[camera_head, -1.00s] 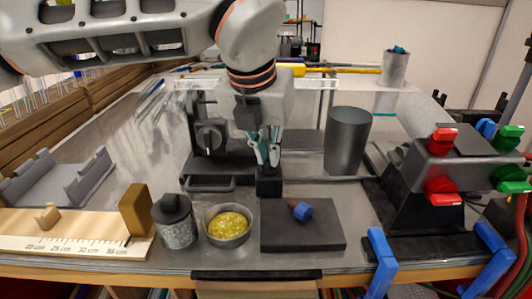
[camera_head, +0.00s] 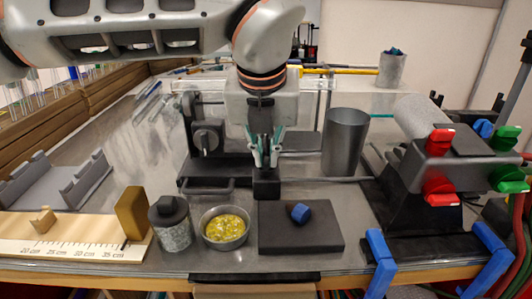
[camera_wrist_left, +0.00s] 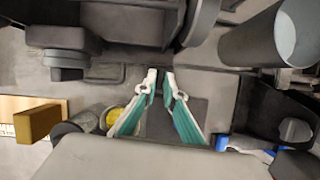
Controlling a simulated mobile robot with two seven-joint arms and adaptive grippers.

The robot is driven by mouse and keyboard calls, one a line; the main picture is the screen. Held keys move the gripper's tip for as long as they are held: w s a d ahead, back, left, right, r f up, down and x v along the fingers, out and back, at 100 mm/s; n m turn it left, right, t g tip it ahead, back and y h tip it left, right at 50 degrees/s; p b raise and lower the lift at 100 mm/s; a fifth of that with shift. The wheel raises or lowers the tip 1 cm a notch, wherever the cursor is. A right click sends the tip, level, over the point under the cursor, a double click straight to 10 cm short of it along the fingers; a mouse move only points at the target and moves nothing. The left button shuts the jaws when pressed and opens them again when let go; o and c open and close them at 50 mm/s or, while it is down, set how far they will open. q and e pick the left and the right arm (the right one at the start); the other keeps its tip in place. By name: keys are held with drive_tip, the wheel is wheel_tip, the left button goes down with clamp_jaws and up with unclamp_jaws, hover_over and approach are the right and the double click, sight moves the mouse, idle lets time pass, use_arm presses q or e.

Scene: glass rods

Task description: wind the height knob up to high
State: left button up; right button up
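The likely height knob is a round dark dial (camera_head: 207,139) with a light pointer mark, on the front of a dark stand (camera_head: 216,170) left of centre. A dark knob shape also shows at the upper left of the left wrist view (camera_wrist_left: 66,58). My left gripper (camera_head: 266,163) points down, to the right of the dial and apart from it. The dial's exact setting is too small to read. My right gripper is not in view.
In front are a lidded jar (camera_head: 171,224), a bowl of yellow bits (camera_head: 225,228) and a dark plate (camera_head: 300,240) with a blue piece (camera_head: 300,213).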

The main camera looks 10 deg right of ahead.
use_arm(q)
drive_tip(key=shift+o, duration=1.3)
drive_tip(key=shift+r, duration=0.1)
drive_tip(key=v, duration=1.2)
